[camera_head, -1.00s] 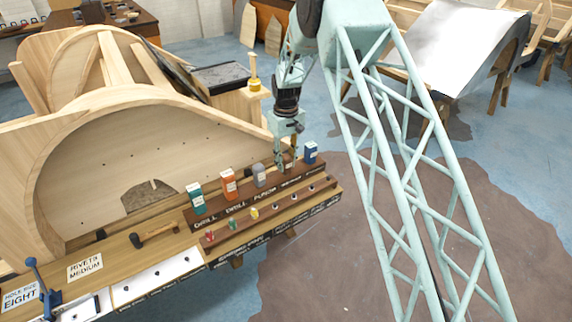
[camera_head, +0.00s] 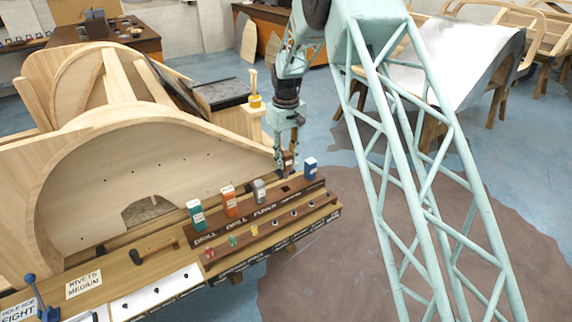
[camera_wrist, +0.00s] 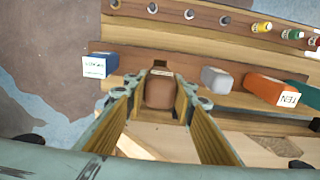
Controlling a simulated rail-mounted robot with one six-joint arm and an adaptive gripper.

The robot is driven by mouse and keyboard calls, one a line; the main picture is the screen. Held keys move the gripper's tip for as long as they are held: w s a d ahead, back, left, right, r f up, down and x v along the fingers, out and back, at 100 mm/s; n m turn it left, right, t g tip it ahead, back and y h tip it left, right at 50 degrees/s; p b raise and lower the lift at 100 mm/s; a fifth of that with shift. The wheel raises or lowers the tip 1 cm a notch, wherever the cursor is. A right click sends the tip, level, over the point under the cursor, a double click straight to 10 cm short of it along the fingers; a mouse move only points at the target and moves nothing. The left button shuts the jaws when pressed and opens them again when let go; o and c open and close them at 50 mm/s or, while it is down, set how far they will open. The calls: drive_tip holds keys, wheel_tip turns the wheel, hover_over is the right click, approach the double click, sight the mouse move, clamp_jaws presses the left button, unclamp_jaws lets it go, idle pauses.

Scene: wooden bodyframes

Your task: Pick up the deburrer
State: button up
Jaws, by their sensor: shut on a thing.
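A brown block-shaped tool with a pale label, which I take to be the deburrer (camera_wrist: 160,90), is between the two fingers of my gripper (camera_head: 287,165) in the wrist view. The fingers are shut on its sides. In the head view the brown tool (camera_head: 289,157) is small and partly hidden by the fingers. It is held above the wooden tool rack (camera_head: 262,212), over a dark empty slot between the grey tool and the blue tool. Its lower end is hard to make out.
On the rack, a grey tool (camera_head: 259,191), orange tool (camera_head: 229,201) and teal tool (camera_head: 196,215) stand left of the slot, and a blue tool (camera_head: 310,170) stands right. A curved wooden bodyframe (camera_head: 100,190) rises behind. A hammer (camera_head: 155,250) lies left of the rack.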

sight(286, 152)
drive_tip(key=shift+r, duration=0.2)
idle(0.6)
drive_tip(key=shift+r+p, duration=1.5)
drive_tip(key=shift+r, duration=1.4)
drive_tip(key=s+d+f+m+b, duration=0.1)
drive_tip(key=s+d+f+m, duration=0.1)
drive_tip(key=s+d+f, duration=0.2)
drive_tip(key=s+d+f+m+b, duration=0.1)
drive_tip(key=s+d+f+m, duration=0.2)
drive_tip(key=s+d, duration=0.7)
drive_tip(key=s+d+f+m+b, duration=0.1)
drive_tip(key=s+d+f, duration=0.5)
drive_tip(key=d, duration=0.6)
drive_tip(key=shift+s+f+m, duration=0.4)
drive_tip(key=shift+f+m, duration=0.3)
drive_tip(key=shift+a, duration=0.15)
